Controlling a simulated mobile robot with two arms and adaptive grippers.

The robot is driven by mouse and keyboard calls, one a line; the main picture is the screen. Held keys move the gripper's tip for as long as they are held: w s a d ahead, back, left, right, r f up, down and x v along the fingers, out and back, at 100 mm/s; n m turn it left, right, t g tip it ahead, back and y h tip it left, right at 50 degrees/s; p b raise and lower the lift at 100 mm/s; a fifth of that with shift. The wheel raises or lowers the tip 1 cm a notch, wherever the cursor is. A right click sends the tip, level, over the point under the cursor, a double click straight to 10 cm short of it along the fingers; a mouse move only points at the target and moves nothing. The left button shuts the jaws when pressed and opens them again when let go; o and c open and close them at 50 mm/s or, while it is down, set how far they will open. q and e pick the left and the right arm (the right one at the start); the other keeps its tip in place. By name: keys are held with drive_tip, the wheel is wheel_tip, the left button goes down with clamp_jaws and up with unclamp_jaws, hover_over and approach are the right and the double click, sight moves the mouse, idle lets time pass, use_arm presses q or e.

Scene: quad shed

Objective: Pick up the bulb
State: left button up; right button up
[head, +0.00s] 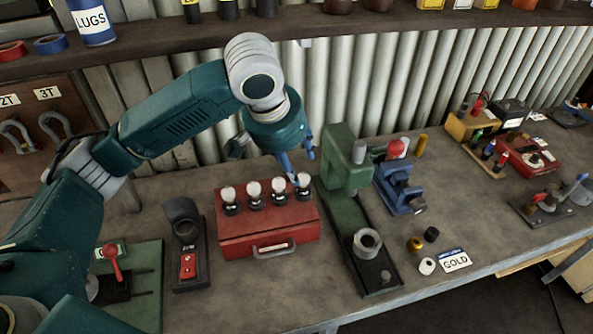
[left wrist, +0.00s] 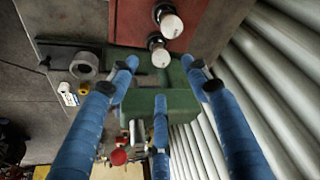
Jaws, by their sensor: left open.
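Several white-topped bulbs stand upright in black sockets in a row on a red metal box (head: 270,240) with a front handle. The rightmost bulb (head: 303,181) is nearest my left gripper (head: 298,168), which hangs just above and behind it with blue fingers apart. In the left wrist view, the open fingers (left wrist: 159,76) spread toward the box's end. A bulb (left wrist: 161,57) shows between the fingertips, and another bulb (left wrist: 172,26) is beyond it. No bulb is held. Whether a finger touches the rightmost bulb I cannot tell. My right gripper is not in view.
A green press (head: 345,165) stands close right of the box, with a blue vise (head: 400,187) beyond. A dark stand (head: 188,245) with a red switch is at left. Corrugated wall (head: 400,90) rises behind; a shelf overhangs.

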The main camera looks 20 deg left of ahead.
sight(302, 176)
use_arm(q)
drive_tip(key=p+x, duration=0.1)
drive_tip(key=x, duration=0.4)
drive_tip(key=shift+d, duration=0.1)
drive_tip(key=shift+w+f+p, duration=0.15)
drive_tip(key=shift+f+p, duration=0.15)
drive_tip(key=shift+p, duration=0.05)
drive_tip(key=p+x, duration=0.1)
drive_tip(key=x, duration=0.2)
drive_tip(key=shift+w+f, duration=0.2)
drive_tip(key=shift+f, duration=0.15)
drive_tip(key=shift+w+f, duration=0.1)
drive_tip(key=shift+f, duration=0.3)
drive_tip(key=shift+c, duration=0.2)
drive_tip(key=c, duration=0.9)
drive_tip(key=shift+c, duration=0.9)
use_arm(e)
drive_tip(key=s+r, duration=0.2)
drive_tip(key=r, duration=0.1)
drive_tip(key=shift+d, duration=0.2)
